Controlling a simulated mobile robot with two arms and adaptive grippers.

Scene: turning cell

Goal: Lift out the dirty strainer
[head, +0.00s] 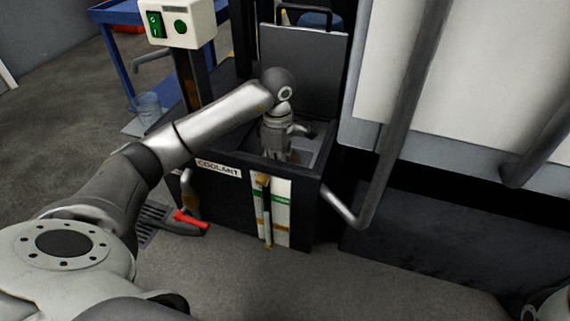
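The black coolant tank (225,199), labelled COOLANT, stands in the middle of the head view. Its grey lid (302,70) is raised at the back. My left arm comes in from the left and bends down over the tank opening. My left gripper (288,150) points down into the opening. Its fingertips are too small and covered to tell whether they are open or shut. I cannot make out the strainer; a light grey surface (309,153) shows in the opening beside the gripper. My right gripper is not in view.
A green-and-white control box (181,22) stands on a post left of the tank. A blue cart (112,60) is behind it. A red-handled item (190,219) is by the tank's foot. A large machine door (465,75) with thick handles closes off the right.

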